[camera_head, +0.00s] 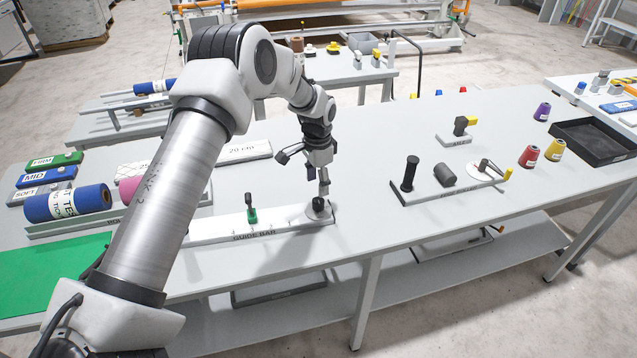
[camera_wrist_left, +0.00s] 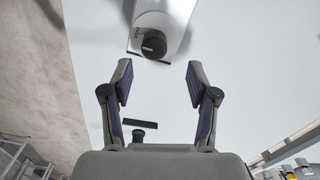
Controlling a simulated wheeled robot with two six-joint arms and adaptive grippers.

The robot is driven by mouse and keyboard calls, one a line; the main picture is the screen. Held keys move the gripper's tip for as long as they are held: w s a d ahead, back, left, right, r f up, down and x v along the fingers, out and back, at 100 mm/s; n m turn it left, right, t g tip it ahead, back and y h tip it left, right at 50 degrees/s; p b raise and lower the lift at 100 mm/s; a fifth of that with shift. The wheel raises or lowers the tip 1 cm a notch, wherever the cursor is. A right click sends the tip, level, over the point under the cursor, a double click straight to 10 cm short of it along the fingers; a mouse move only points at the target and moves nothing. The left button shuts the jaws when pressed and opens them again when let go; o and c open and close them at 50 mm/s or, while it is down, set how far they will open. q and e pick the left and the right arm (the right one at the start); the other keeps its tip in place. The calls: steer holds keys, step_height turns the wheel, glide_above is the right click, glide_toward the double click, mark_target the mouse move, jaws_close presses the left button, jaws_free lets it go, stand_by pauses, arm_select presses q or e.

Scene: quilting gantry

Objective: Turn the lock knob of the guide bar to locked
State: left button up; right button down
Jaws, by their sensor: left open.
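The white guide bar (camera_head: 215,228), with its name on the front edge, lies along the front of the table. Its dark lock knob (camera_head: 318,204) sits on a round pale base at the bar's right end. My left gripper (camera_head: 323,188) points down close to the knob. In the left wrist view the gripper (camera_wrist_left: 160,75) is open, its two fingers apart with nothing held between the tips. The black knob (camera_wrist_left: 154,45) shows just beyond the fingertips there, apart from both. Any lock marking is too small to read. My right gripper is not in view.
A green-handled clamp (camera_head: 251,210) stands on the guide bar left of the knob. A blue roll (camera_head: 68,203) lies further left. A plate with a black post (camera_head: 409,174) and a crank stands to the right. The table between the knob and that plate is clear.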

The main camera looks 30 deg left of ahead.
mark_target(317, 201)
arm_select(q)
steer(key=shift+w+a+f, duration=0.1)
steer(key=shift+w+a, duration=0.1)
steer(key=shift+w, duration=0.05)
steer(key=s+f+p, duration=0.1)
steer(key=s+d+f+p, duration=0.1)
steer(key=shift+d+f, duration=0.25)
steer(key=shift+f, duration=0.05)
steer(key=f, duration=0.2)
steer(key=w+a+f, duration=0.1)
steer(key=f, duration=0.1)
steer(key=shift+f, duration=0.1)
steer(key=shift+d, duration=0.1)
steer(key=shift+s+d+r, duration=0.15)
steer(key=shift+r, duration=0.15)
steer(key=c, duration=0.4)
steer(key=shift+s, duration=0.1)
steer(key=c, duration=0.5)
jaws_close()
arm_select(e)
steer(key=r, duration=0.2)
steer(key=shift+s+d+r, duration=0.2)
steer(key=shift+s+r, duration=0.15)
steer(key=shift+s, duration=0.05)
